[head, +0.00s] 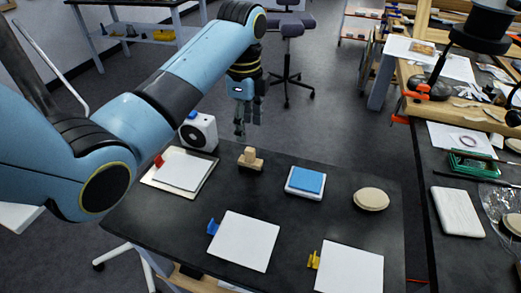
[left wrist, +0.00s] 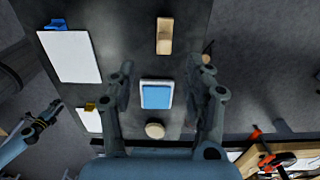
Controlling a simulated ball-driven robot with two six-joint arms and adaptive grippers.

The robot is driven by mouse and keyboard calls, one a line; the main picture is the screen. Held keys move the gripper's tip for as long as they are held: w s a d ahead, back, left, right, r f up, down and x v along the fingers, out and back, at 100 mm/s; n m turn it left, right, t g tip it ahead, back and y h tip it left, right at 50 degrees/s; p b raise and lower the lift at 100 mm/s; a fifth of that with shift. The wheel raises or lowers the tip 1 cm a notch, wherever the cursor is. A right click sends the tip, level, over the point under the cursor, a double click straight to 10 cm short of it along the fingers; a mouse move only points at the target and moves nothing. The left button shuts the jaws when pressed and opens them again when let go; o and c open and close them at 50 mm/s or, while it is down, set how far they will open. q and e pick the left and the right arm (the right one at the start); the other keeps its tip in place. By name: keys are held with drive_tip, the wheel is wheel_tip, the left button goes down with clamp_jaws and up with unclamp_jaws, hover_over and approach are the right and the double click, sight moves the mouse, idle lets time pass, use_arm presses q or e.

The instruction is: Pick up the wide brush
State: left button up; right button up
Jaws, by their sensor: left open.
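A light wooden piece with an upright handle (head: 250,159) stands on the dark table and may be the wide brush; I cannot tell for sure. In the left wrist view it shows as a tan bar (left wrist: 164,36) at the top, ahead of the fingertips. My left gripper (head: 246,126) hangs above the table's far edge, apart from the wooden piece. In the left wrist view its fingers (left wrist: 161,65) are wide apart with nothing held between them. My right gripper (left wrist: 38,124) shows small at the left of that view; its jaws are unclear.
A blue pad in a white tray (head: 305,182) and a round tan disc (head: 371,199) lie right of the wooden piece. A paper-covered board (head: 181,170) and white device (head: 198,132) are left. White sheets (head: 245,241) lie in front. A cluttered bench (head: 461,243) is right.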

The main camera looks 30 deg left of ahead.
sight(250, 149)
use_arm(q)
wheel_tip(250, 149, down, 3)
drive_tip(key=shift+r, duration=0.1)
wheel_tip(250, 149, down, 2)
drive_tip(key=shift+f, duration=0.25)
drive_tip(key=f, duration=0.5)
drive_tip(key=shift+w+f, duration=0.1)
drive_tip(key=shift+w, duration=0.3)
drive_tip(key=shift+c, duration=0.3)
drive_tip(key=c, duration=0.5)
clamp_jaws()
use_arm(e)
drive_tip(key=shift+s+r, duration=0.15)
drive_tip(key=shift+s, duration=0.9)
